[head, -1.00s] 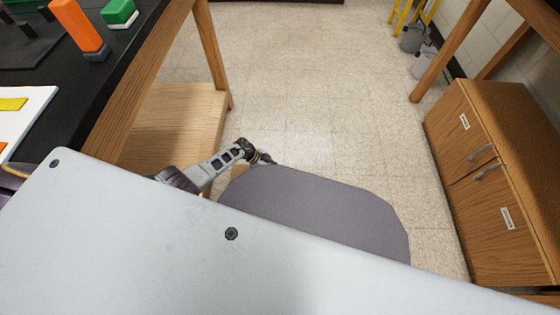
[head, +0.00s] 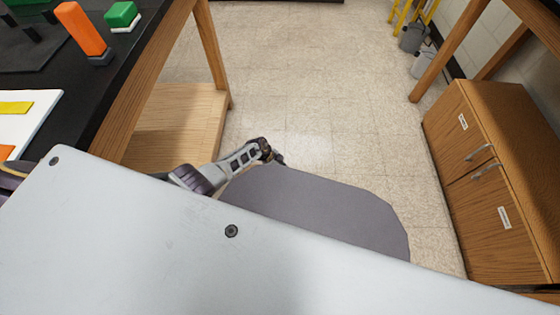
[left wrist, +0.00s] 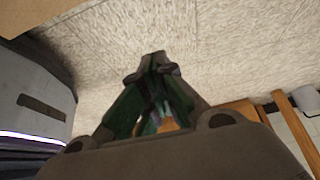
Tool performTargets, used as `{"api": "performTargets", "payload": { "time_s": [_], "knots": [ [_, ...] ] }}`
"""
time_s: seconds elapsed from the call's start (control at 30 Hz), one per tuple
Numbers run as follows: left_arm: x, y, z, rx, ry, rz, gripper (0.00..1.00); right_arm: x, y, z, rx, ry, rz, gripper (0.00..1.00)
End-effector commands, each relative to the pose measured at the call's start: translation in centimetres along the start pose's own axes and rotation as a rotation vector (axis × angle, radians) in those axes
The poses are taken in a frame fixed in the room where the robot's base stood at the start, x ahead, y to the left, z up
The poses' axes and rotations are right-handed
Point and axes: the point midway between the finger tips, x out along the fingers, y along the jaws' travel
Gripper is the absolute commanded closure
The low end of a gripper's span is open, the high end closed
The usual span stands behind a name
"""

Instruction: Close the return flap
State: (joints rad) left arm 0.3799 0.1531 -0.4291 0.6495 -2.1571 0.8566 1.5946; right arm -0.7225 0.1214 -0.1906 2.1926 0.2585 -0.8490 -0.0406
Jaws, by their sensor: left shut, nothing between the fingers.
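I cannot make out a return flap in either view. My left gripper (head: 277,157) is low over the floor in the head view, just past the far edge of a dark grey part of my own base. It is small and partly hidden there. In the left wrist view its fingers (left wrist: 155,63) meet at the tips, shut and empty, with floor behind them. My right gripper is not in view.
A wooden cabinet (head: 492,190) with two handled, labelled doors stands at the right. A black-topped table (head: 110,92) with a wooden lower shelf (head: 175,125) is at the left. Grey buckets (head: 413,38) stand at the back right. The tiled floor (head: 320,80) between is clear.

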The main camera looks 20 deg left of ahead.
Motion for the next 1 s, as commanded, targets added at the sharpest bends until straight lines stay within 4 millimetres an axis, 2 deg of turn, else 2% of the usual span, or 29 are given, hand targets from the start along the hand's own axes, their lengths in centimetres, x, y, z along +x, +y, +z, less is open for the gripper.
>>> {"api": "performTargets", "payload": {
  "time_s": [0.03, 0.23, 1.0],
  "knots": [
    [0.1, -0.1, -0.8, 0.001, 0.002, -0.001, 1.0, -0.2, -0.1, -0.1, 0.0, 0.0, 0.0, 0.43],
    [0.4, -0.1, -2.9, 0.0, 0.001, -0.002, 1.0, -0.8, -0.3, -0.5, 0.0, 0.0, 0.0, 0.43],
    [-4.5, -0.1, -2.6, 0.0, 0.001, -0.002, 1.0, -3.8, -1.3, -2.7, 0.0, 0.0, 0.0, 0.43]
  ]
}}
